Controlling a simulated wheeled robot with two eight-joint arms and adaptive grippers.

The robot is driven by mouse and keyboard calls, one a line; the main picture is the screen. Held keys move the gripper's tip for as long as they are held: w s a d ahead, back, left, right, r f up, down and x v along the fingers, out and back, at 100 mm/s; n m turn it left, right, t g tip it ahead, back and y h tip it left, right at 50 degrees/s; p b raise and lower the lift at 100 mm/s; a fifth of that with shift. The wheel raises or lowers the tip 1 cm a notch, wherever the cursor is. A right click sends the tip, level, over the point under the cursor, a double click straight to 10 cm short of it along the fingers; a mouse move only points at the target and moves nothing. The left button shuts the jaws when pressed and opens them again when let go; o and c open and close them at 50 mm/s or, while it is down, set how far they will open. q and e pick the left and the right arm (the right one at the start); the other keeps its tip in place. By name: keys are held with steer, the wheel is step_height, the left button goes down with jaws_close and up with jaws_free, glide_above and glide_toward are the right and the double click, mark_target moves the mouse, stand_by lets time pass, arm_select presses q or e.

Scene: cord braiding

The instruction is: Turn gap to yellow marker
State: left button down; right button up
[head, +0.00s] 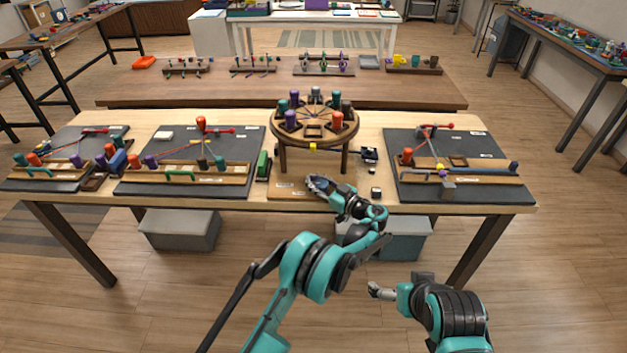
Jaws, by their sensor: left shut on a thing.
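A round wooden braiding disk (316,131) stands on dark legs at the middle of the table. Several coloured bobbins stand around it, among them a green one (282,105), a purple one (291,120) and an orange one (337,120). Gaps show between some of them. The yellow marker (312,146) is at the disk's front edge. My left gripper (314,182) is below and in front of the marker, low over the tabletop. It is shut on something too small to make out. My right gripper (376,290) is low in front of the table, and its fingers are unclear.
Dark boards with cords and pegs lie at the left (70,145), centre left (240,145) and right (470,140) of the table. A green block (263,166) stands left of the disk. A small dark device (368,155) is to its right. Another bench (230,93) stands behind.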

mark_target(327, 189)
stand_by(0.4)
arm_select(q)
steer(key=c, duration=1.1)
jaws_free()
steer(key=shift+o, duration=0.2)
steer(key=v, duration=0.7)
steer(key=shift+s+d, duration=0.15)
steer(key=shift+d, duration=0.1)
